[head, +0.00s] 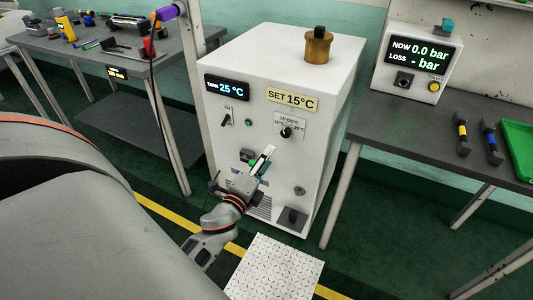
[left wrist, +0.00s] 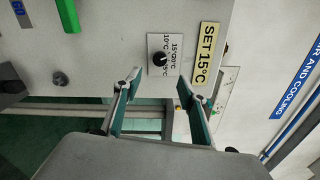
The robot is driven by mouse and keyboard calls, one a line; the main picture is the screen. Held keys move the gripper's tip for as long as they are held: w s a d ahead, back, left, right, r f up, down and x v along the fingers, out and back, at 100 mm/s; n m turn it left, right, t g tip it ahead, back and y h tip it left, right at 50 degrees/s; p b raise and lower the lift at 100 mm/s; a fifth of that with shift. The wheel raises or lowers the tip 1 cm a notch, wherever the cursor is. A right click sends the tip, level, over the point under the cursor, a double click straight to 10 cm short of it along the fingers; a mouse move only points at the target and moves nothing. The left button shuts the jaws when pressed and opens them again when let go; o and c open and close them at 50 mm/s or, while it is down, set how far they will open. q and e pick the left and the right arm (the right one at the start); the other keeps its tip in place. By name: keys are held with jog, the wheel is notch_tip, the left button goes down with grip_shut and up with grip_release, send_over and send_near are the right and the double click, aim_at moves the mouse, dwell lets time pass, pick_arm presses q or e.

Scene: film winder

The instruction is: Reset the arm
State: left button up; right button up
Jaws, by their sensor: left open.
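My left arm (head: 216,222) comes up from below in the head view and reaches to the front of a white cooling unit (head: 285,70). My left gripper (head: 259,156) is open, in front of the panel and below its black dial (head: 285,132). In the left wrist view the two fingers of the left gripper (left wrist: 157,84) stand apart with nothing between them. The dial (left wrist: 159,58) shows just beyond the fingertips there, beside the "SET 15°C" label (left wrist: 205,53). Part of the lower panel is hidden behind the gripper. My right gripper is not in view.
The unit's display (head: 227,88) reads 25 °C, with a black switch (head: 226,119) below it. A grey table (head: 462,135) on the right bears a pressure box (head: 420,62) and a green tray (head: 518,148). A tool table (head: 100,50) stands at left.

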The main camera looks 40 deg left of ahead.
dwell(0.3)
pick_arm(q)
jog(key=s+d+f+n+g+h+p, duration=0.3)
jog(key=s+d+f+n, duration=0.3)
jog(key=s+d, duration=0.4)
jog(key=s+d+f+n+g+h+p, duration=0.4)
jog(key=s+d+f+n+p, duration=0.1)
jog(key=s+d, duration=0.5)
jog(key=shift+s+f+n, duration=0.75)
jog(key=shift+s+n, duration=0.3)
jog(key=shift+n, duration=0.15)
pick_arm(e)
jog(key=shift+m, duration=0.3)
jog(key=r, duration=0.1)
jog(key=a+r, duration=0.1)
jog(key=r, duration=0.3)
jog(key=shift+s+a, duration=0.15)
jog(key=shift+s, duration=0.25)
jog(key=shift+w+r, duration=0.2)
